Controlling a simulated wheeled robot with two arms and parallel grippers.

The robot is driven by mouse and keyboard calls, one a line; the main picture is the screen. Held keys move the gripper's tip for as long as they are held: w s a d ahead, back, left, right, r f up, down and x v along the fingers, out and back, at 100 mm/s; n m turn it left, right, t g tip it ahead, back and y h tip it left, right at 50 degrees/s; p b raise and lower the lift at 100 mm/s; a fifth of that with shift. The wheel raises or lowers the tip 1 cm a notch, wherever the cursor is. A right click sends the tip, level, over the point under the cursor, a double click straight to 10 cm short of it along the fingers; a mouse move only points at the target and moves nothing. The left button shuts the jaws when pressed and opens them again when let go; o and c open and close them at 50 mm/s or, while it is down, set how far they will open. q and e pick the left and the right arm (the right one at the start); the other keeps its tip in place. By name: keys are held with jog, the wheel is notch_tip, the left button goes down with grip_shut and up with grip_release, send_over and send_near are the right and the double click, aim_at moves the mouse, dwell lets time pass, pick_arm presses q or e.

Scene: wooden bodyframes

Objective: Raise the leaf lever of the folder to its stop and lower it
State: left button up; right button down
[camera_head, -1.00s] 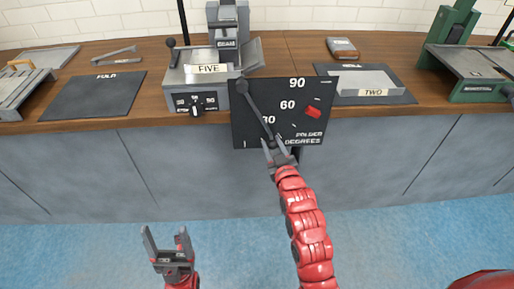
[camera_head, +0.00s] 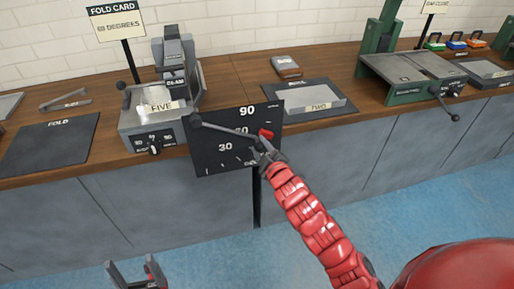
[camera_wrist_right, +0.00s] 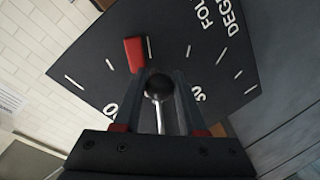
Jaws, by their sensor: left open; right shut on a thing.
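The folder (camera_head: 137,122), a grey machine with a clamp, stands on the bench. Its black degree panel (camera_head: 215,160) hangs at the bench front, marked 30 and 90, with a red stop block (camera_head: 266,134). The leaf lever (camera_head: 225,129) slopes slightly down to the right from its pivot at the panel's upper left. My right gripper (camera_head: 262,149) is shut on the lever's end, just below the red stop. The right wrist view shows the dark ball knob (camera_wrist_right: 159,86) between the fingers, close to the red block; contact is unclear. My left gripper (camera_head: 137,274) is open and empty, low down.
A selector knob (camera_head: 154,146) is on the folder's front. A fold card (camera_head: 116,25), apparently reading 60 degrees, stands behind. A black FOLD mat (camera_head: 50,145) lies left.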

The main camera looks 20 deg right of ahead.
jog(key=shift+r, duration=0.15)
jog(key=shift+c, duration=2.4)
grip_release()
jog(key=s+d+r+p, duration=0.1)
jog(key=s+p, duration=0.4)
jog(key=s, duration=0.3)
jog(key=s+r+p, duration=0.1)
jog(key=s+p, duration=0.3)
jog(key=s, duration=0.5)
jog(key=shift+d+r+p, duration=0.4)
jog(key=shift+r, duration=0.1)
